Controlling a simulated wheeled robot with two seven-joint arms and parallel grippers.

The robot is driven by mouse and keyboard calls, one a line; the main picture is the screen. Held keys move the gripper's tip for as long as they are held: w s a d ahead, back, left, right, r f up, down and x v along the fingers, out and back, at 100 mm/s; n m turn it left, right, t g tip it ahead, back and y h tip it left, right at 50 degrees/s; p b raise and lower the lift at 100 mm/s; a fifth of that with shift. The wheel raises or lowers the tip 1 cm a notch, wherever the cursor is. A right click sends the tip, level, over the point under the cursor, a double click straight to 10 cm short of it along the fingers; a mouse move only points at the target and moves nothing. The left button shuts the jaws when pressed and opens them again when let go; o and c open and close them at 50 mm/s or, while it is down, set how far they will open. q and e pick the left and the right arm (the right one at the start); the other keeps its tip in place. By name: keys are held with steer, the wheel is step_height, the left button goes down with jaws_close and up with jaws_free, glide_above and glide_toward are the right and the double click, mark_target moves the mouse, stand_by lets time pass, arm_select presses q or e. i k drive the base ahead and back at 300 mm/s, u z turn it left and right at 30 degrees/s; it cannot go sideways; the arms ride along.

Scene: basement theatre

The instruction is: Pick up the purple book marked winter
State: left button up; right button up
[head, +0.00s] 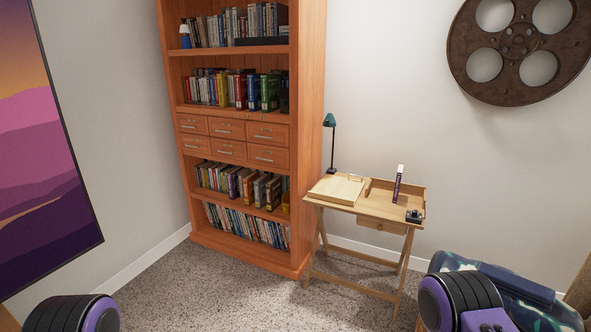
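A thin dark purple book (397,186) with a white top part stands upright, leaning very slightly, on the small wooden desk (378,205). Its lettering is too small to read. It stands clear of the desk's back rim, and nothing touches it from the front. Neither of my grippers is in view. Only purple and black parts of my arms show at the bottom left and bottom right, well short of the desk.
The desk also holds a sloped wooden box (335,189), a green lamp (330,135) and a small dark object (414,216). A tall orange bookcase (313,130) stands left of it. A camouflage-patterned seat (530,290) is at the lower right. Carpet (200,285) in front is clear.

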mark_target(400, 172)
steer(key=z, duration=0.55)
steer(key=i, duration=2.05)
steer(key=z, duration=0.85)
